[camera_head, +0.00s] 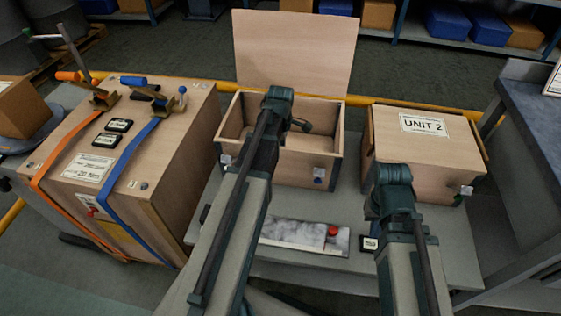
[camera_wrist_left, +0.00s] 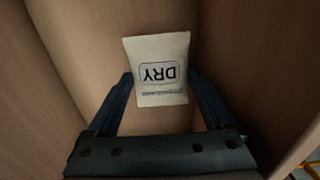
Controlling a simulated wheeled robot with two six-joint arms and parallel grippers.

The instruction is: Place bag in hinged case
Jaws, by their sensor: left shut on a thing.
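The open hinged case (camera_head: 234,118) is a wooden box with its lid (camera_head: 296,50) raised at the back. My left arm reaches over it, and the left gripper is down inside, mostly hidden in the head view. In the left wrist view the white bag (camera_wrist_left: 160,98), marked DRY, sits between the fingers of my left gripper (camera_wrist_left: 161,77), which is shut on it. Wooden walls surround it; whether the bag touches the case floor is unclear. My right gripper (camera_head: 389,180) is in front of the UNIT 2 case (camera_head: 424,150); its fingers cannot be made out.
The UNIT 2 case stands shut to the right. A large wooden crate (camera_head: 150,185) with orange and blue straps stands at the left. A grey panel with a red knob (camera_head: 333,231) lies in front of the open case. A bench (camera_head: 540,115) borders the right side.

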